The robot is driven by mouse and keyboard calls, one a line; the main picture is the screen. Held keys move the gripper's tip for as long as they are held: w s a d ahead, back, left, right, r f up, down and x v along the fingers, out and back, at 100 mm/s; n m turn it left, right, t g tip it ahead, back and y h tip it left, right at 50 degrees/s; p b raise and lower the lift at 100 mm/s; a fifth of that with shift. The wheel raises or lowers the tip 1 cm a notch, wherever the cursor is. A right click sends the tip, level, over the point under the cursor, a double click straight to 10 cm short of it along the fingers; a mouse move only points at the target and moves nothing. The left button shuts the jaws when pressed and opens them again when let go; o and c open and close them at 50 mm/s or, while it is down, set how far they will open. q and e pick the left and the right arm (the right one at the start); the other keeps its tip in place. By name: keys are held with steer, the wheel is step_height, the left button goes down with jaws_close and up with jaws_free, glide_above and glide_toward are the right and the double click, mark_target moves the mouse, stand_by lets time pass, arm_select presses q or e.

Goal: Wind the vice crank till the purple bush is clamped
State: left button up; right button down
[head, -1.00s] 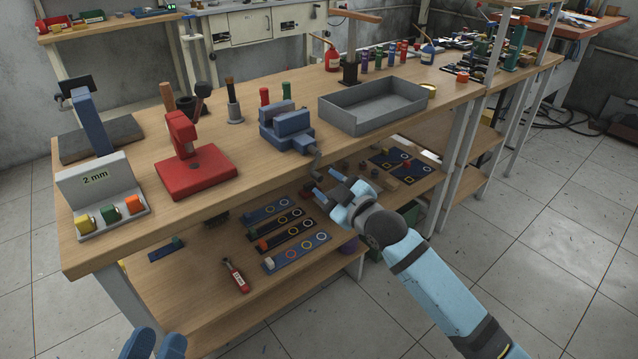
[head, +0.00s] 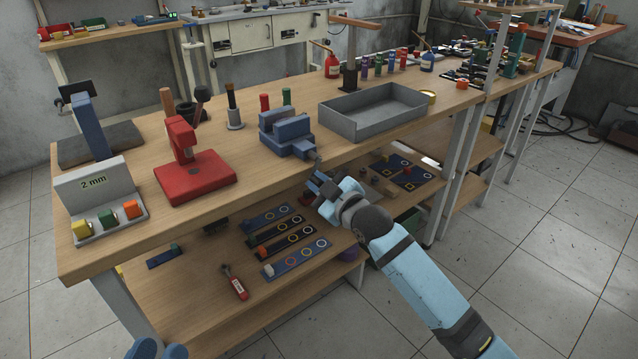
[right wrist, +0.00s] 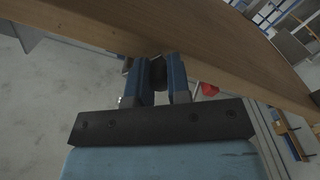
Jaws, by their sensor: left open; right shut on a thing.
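The blue vice (head: 286,132) stands at the front edge of the bench, with its crank (head: 318,160) sticking out past that edge. My right gripper (head: 320,187) is just below the front edge at the crank. In the right wrist view, its fingers (right wrist: 160,82) are shut on the dark crank handle (right wrist: 158,70), close to the wooden bench edge. I cannot make out a purple bush in the vice jaws. My left gripper (head: 157,349) is open and empty at the bottom edge of the head view, well away from the vice.
A grey tray (head: 372,112) stands right of the vice and a red press (head: 194,172) stands left of it. The benchtop (head: 245,170) between press and vice is clear.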

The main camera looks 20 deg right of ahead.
steer(key=shift+a+r+p, duration=0.1)
steer(key=shift+r+p, duration=0.1)
steer(key=shift+p, duration=0.4)
steer(key=shift+s+r+m+p, duration=0.1)
steer(key=shift+r+m+p, duration=0.05)
steer(key=shift+m+p, duration=0.4)
steer(key=m+p, duration=0.1)
steer(key=p, duration=0.1)
steer(key=m+p, duration=0.1)
steer(key=shift+s+a+r+p, duration=0.1)
steer(key=shift+a+r+p, duration=0.2)
steer(key=shift+a+p, duration=0.05)
steer(key=p, duration=0.1)
steer(key=m+p, duration=0.1)
steer(key=shift+a+r+m+p, duration=0.15)
steer(key=shift+m+p, duration=0.1)
steer(key=shift+p, duration=0.05)
arm_select(q)
steer(key=s+a+f+g+y, duration=0.1)
steer(key=a+f+g+y, duration=0.1)
steer(key=f, duration=0.3)
steer(key=s+a+f+g+y+p, duration=0.1)
steer(key=a+f+g+y, duration=0.1)
steer(key=f, duration=0.3)
steer(key=shift+s+a+g+y, duration=0.2)
steer(key=shift+a+g+y, duration=0.2)
steer(key=shift+a+g, duration=0.4)
arm_select(e)
steer(key=shift+s+a+m, duration=0.1)
steer(key=shift+m, duration=0.4)
